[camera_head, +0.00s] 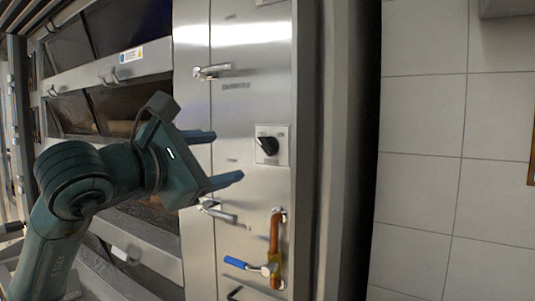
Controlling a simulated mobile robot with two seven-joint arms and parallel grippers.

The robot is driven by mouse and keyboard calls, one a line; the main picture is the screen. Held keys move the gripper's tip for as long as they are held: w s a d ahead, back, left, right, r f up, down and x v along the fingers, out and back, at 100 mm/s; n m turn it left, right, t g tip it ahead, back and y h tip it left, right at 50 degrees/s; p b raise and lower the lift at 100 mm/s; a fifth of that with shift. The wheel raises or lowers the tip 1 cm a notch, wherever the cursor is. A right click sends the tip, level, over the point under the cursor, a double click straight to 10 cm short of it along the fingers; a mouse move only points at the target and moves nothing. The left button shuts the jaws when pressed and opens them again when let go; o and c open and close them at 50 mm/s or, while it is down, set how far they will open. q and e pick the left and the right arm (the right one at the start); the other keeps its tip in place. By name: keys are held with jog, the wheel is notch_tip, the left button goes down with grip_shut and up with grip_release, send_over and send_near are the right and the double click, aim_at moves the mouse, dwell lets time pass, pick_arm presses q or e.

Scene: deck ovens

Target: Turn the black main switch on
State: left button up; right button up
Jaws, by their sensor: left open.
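The black main switch (268,145) is a rotary knob on a pale square plate on the steel panel (252,95), right of the picture's middle. Its pointer is tilted toward the upper left; the plate's small lettering is too small to read. My left gripper (228,156) comes in from the left, open and empty. Its two fingers point right toward the switch, one higher and one lower, with the knob beyond the fingertips and apart from them in the picture. My right gripper is not in view.
Lever handles (212,71) stick out from the panel above and below the gripper. A copper pipe (275,240) with a blue-handled valve (236,263) is below the switch. Oven decks with glass doors (115,70) are at left. A tiled wall (430,120) is at right.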

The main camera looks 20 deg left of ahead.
aim_at(263, 147)
pick_arm(q)
jog(key=w+p, duration=0.1)
jog(key=w, duration=0.3)
jog(key=w+d+p, duration=0.1)
jog(key=w, duration=0.3)
jog(key=w+p, duration=0.1)
jog(key=w, duration=0.3)
jog(key=shift+d+r+p, duration=0.15)
jog(key=shift+r+p, duration=0.15)
jog(key=shift+p, duration=0.1)
jog(key=shift+w+f, duration=0.1)
jog(key=shift+w, duration=0.35)
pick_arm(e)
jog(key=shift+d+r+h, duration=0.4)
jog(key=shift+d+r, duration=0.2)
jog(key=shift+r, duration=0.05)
pick_arm(q)
jog(key=c, duration=1)
